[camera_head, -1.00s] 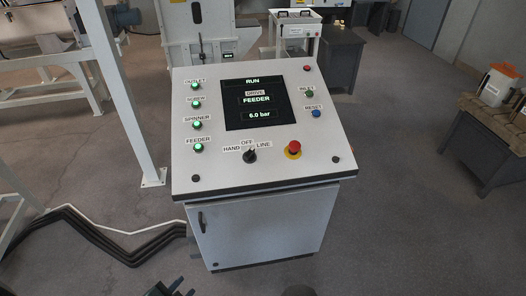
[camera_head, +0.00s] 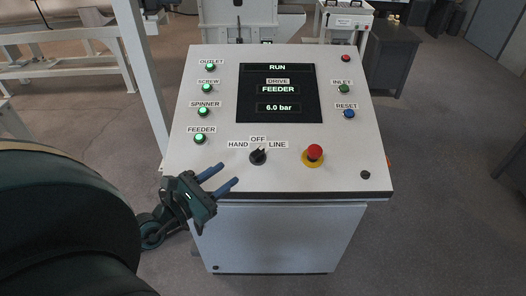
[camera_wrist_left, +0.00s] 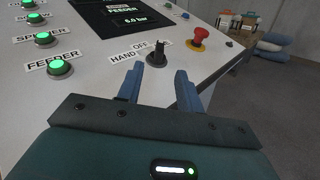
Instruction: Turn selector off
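The black selector knob (camera_head: 258,157) sits on the sloped white panel, below the OFF label and between HAND and LINE. Its pointer appears turned toward the LINE side. In the left wrist view the knob (camera_wrist_left: 158,52) stands just beyond my fingertips, apart from them. My left gripper (camera_head: 224,178) is at the panel's front left edge, to the lower left of the knob. Its two blue fingers are apart with nothing between them; they also show in the left wrist view (camera_wrist_left: 160,84). My right gripper is not in view.
A red emergency button (camera_head: 313,154) on a yellow base is right of the selector. Green lit buttons, such as FEEDER (camera_head: 200,139), run down the panel's left side. The screen (camera_head: 279,93) reads RUN, DRIVE FEEDER, 6.0 bar. A blue RESET button (camera_head: 349,113) is at right.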

